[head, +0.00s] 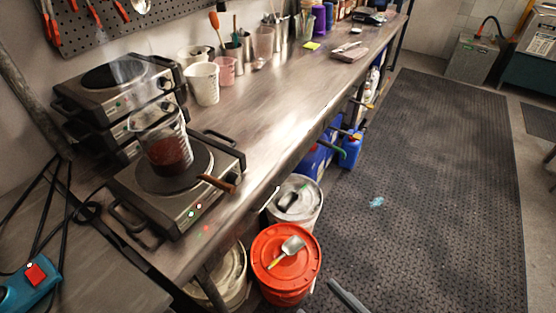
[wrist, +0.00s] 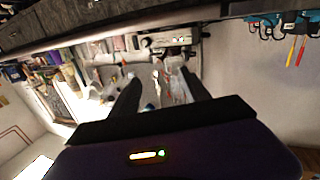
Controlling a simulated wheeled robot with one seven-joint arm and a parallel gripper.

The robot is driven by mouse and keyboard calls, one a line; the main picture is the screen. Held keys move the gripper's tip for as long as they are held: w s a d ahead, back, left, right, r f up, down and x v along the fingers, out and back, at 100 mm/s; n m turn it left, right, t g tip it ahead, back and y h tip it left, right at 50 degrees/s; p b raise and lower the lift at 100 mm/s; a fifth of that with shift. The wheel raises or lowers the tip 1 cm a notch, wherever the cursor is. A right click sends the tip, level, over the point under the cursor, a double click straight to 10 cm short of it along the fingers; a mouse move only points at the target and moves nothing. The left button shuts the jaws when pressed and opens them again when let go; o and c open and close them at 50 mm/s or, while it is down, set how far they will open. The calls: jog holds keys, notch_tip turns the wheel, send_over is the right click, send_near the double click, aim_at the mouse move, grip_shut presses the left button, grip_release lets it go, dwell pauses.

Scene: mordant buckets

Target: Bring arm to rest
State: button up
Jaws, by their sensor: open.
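My gripper (wrist: 160,78) shows in the wrist view, its two dark fingers spread apart. It is open, and nothing is held between the fingers. Beyond them is a blurred clutter of containers and tools, too unclear to name one by one.
A steel workbench (head: 290,95) runs along the wall. A hot plate (head: 215,165) bears a glass beaker (head: 172,155) with dark red liquid. Stacked hot plates (head: 110,85) stand behind. An orange-lidded bucket (head: 280,262) stands beside the bench. The dark floor mat (head: 430,180) is mostly clear.

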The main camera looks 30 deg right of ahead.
jog(key=s+d+m+g+h, duration=0.2)
jog(key=s+d+m+h, duration=0.1)
jog(key=s, duration=0.6)
jog(key=shift+s+d+f+g+h, duration=0.2)
jog(key=shift+d+f+g+h, duration=0.1)
jog(key=shift+d+f+h, duration=0.1)
dwell(0.4)
